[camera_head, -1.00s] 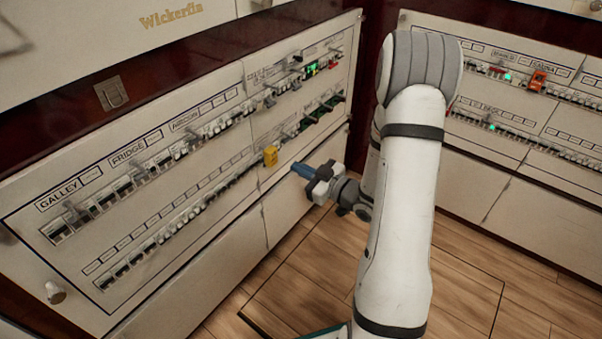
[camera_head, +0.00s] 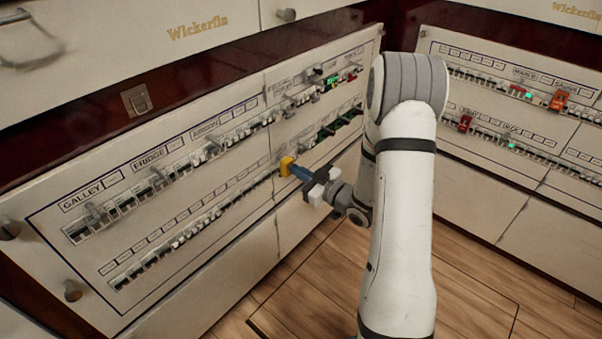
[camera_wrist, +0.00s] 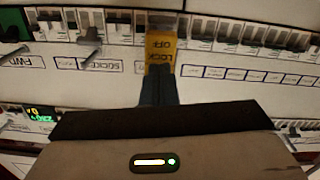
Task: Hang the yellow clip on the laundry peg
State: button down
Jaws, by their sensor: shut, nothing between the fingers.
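The yellow clip (camera_head: 287,165) sits on the lower breaker row of the left panel. In the wrist view the clip (camera_wrist: 160,50) bears the words LOCK OFF and stands right in front of the fingers. My gripper (camera_head: 296,171) is shut with its blue fingertips at the clip's front, and nothing is between them. In the wrist view the fingertips (camera_wrist: 158,75) overlap the clip's edge; whether they touch it I cannot tell. I cannot pick out a label or peg for laundry in either view.
The left panel (camera_head: 230,190) carries two breaker rows with GALLEY and FRIDGE labels. Several toggles (camera_wrist: 90,40) stick out beside the clip. The right panel (camera_head: 480,170) holds an orange-red clip (camera_head: 559,99) and a red one (camera_head: 465,123). The wooden floor (camera_head: 480,290) is clear.

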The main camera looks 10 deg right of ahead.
jog(key=shift+w+a, duration=0.2)
jog(key=shift+w, duration=0.05)
dwell(0.3)
jog(key=p+v, duration=0.1)
jog(key=v, duration=0.9)
jog(key=shift+s+d, duration=0.15)
jog(key=shift+s, duration=0.15)
dwell(0.3)
jog(key=w+a+m+b, duration=0.1)
jog(key=w+a+m, duration=0.4)
jog(key=m, duration=1.3)
jog(key=shift+w+a+b, duration=0.4)
jog(key=shift+w, duration=1.2)
